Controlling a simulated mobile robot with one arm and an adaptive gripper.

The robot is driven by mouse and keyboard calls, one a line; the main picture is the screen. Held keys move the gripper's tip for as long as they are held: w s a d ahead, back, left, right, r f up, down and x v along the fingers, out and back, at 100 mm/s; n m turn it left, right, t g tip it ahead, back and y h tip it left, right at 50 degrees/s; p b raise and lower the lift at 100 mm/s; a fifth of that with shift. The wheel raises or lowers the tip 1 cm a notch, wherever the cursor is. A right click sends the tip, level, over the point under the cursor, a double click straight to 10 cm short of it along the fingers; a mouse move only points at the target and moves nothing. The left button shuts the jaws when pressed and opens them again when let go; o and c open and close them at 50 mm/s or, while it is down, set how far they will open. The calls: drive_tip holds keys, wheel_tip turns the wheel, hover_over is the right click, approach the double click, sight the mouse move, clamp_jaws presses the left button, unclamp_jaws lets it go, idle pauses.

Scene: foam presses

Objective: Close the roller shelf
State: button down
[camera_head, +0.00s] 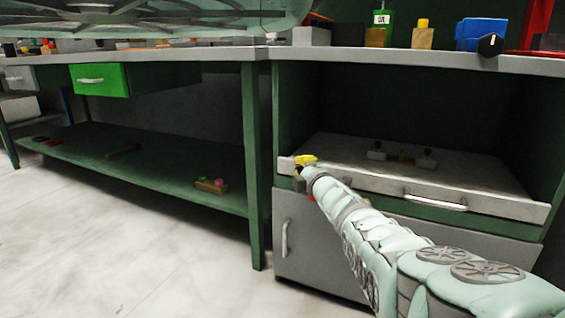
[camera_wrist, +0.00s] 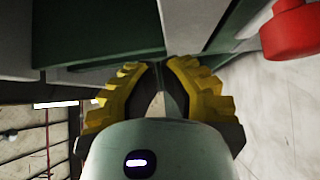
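The roller shelf (camera_head: 340,150) is a grey sliding tray in the green cabinet on the right. It sticks out of the opening, with a pale front lip and a handle (camera_head: 435,203). Several small dark parts lie on it. My gripper (camera_head: 304,160), with yellow fingertips, is at the left end of the shelf's front lip; I cannot tell whether it touches. In the wrist view, my gripper's yellow fingers (camera_wrist: 160,68) curve inward with a narrow gap between their tips. I see nothing held in it. Green and grey panels are just beyond the tips.
Below the shelf is a grey cabinet door (camera_head: 330,245) with an upright handle. A green drawer (camera_head: 100,79) is open at the left. A low green shelf (camera_head: 130,175) carries a few small items. A blue bin (camera_head: 481,35) stands on the worktop. The floor at left is clear.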

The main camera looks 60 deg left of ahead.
drive_tip(key=p+v, duration=0.8)
drive_tip(key=v, duration=0.3)
drive_tip(key=shift+s+f+p, duration=0.2)
drive_tip(key=shift+s+p, duration=0.1)
drive_tip(key=shift+s, duration=0.05)
drive_tip(key=shift+a, duration=0.1)
